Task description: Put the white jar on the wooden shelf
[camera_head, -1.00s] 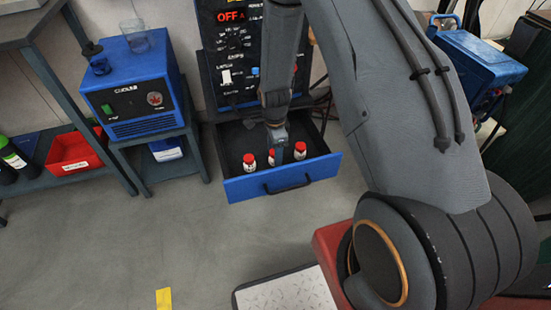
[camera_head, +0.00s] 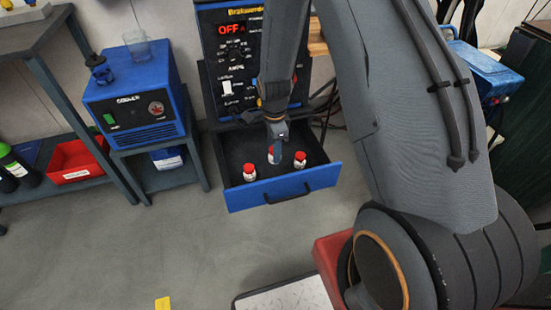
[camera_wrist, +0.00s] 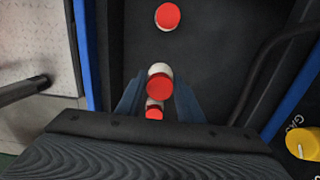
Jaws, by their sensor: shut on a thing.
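Several white jars with red lids show in an open blue drawer. My gripper (camera_head: 275,143) is above the drawer, with its fingers shut on the middle white jar (camera_head: 273,157). In the wrist view this jar (camera_wrist: 160,72) sits between the two blue-grey fingers. A second jar (camera_head: 249,173) stands to its left and a third jar (camera_head: 300,160) to its right, both apart from the fingers. How far the held jar is off the drawer floor is hard to tell. A small wood-coloured surface (camera_head: 318,37) shows behind the control panel, mostly hidden by my arm.
The blue drawer (camera_head: 285,192) is pulled out, with its front wall and handle facing me. The black control panel (camera_head: 232,70) rises behind it. A blue cooler (camera_head: 140,110) on a stand is to the left, beside a shelf with a red bin (camera_head: 75,162).

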